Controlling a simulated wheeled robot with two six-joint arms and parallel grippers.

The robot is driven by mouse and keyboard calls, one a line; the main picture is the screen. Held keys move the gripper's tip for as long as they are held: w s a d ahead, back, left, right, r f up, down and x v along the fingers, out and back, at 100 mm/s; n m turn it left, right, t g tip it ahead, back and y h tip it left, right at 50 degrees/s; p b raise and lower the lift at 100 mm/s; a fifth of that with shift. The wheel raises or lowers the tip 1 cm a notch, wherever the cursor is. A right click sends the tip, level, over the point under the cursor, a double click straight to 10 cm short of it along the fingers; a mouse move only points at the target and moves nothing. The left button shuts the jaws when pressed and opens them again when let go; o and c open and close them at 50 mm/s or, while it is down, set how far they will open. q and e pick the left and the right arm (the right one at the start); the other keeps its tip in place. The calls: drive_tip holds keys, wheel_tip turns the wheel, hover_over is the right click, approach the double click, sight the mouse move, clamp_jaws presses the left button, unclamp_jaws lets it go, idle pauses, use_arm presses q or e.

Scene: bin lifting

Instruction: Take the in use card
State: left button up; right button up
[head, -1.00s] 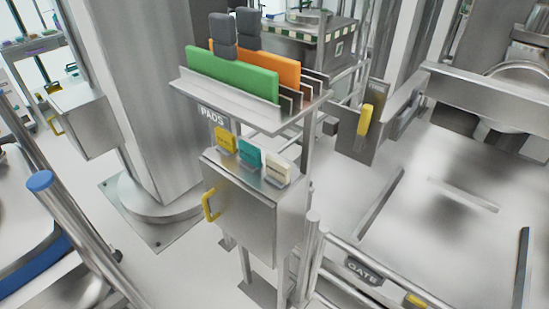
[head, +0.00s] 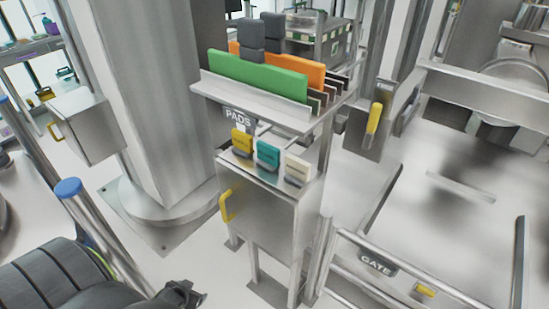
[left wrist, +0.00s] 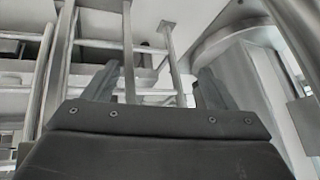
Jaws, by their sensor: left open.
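Three small cards stand in holders on the sloped top of a steel cabinet (head: 262,222) in the head view: a yellow card (head: 241,141), a teal card (head: 268,154) and a cream card (head: 297,167). Their print is too small to read, so I cannot tell which is the in use card. My left gripper (head: 187,294) is at the bottom left of the head view, well below and left of the cards. In the left wrist view, the left gripper (left wrist: 157,84) has its fingers spread, with nothing between them. My right gripper is out of view.
A shelf (head: 262,108) with green (head: 258,76) and orange pads (head: 305,71) overhangs the cards, with a PADS sign below it. A thick column (head: 150,100) stands left, a GATE rail (head: 378,265) right, and a blue-capped post (head: 68,187) near my arm.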

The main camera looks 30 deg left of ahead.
use_arm(q)
drive_tip(key=w+a+r+t, duration=0.35)
drive_tip(key=w+r, duration=0.75)
drive_tip(key=r, duration=0.5)
wheel_tip(320, 180, up, 29)
drive_tip(key=m+t+h+p, duration=0.2)
drive_tip(key=m+t+h, duration=0.1)
drive_tip(key=t+h, duration=0.1)
hover_over(266, 157)
drive_tip(key=s, duration=1.4)
drive_tip(key=x, duration=1)
drive_tip(key=shift+w+a+f+p, duration=0.15)
drive_tip(key=shift+w+a+p, duration=0.15)
drive_tip(key=shift+w+a, duration=0.05)
drive_tip(key=shift+w+f+p, duration=0.15)
drive_tip(key=shift+w+p, duration=0.2)
drive_tip(key=shift+w, duration=0.3)
drive_tip(key=shift+p+x, duration=0.45)
drive_tip(key=shift+x, duration=1.6)
